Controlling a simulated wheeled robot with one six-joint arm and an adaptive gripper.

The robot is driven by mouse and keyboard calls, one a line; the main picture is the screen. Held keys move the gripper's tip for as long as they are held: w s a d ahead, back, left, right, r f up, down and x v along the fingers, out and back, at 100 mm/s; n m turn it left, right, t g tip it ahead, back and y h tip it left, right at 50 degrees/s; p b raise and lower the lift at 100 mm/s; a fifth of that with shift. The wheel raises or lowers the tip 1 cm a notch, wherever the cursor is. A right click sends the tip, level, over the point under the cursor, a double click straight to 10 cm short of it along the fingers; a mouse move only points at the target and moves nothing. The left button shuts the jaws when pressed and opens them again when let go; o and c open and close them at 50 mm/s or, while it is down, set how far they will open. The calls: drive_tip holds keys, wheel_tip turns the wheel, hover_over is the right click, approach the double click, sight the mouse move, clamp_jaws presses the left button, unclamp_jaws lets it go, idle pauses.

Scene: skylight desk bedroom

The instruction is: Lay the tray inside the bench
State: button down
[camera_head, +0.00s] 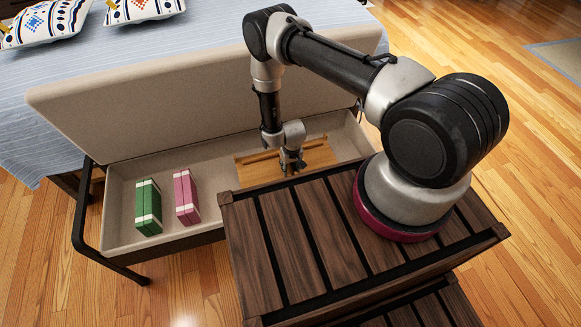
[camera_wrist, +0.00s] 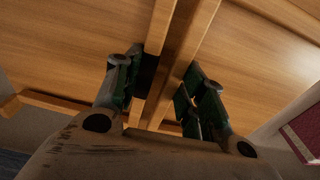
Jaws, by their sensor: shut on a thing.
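The wooden tray (camera_head: 318,153) is inside the open bench (camera_head: 118,200), in the right part of its compartment. Whether it rests on the floor of the bench cannot be told. My gripper (camera_head: 291,166) reaches down into the bench and is shut on the tray's raised middle bar. In the wrist view my gripper (camera_wrist: 168,92) has one dark green finger on each side of the bars, with the flat panels of the tray (camera_wrist: 75,45) around them. The near part of the tray is hidden by the dark slatted top and my arm.
A green box (camera_head: 148,207) and a pink box (camera_head: 186,196) with pale bands stand in the bench's left part. The padded lid (camera_head: 150,105) is raised behind, against a bed (camera_head: 200,35). A dark slatted wooden top (camera_head: 290,240) stands in front. A red-covered thing (camera_wrist: 303,135) shows at the wrist view's right edge.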

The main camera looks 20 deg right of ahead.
drive_tip(key=c, duration=0.9)
unclamp_jaws()
drive_tip(key=shift+o, duration=0.2)
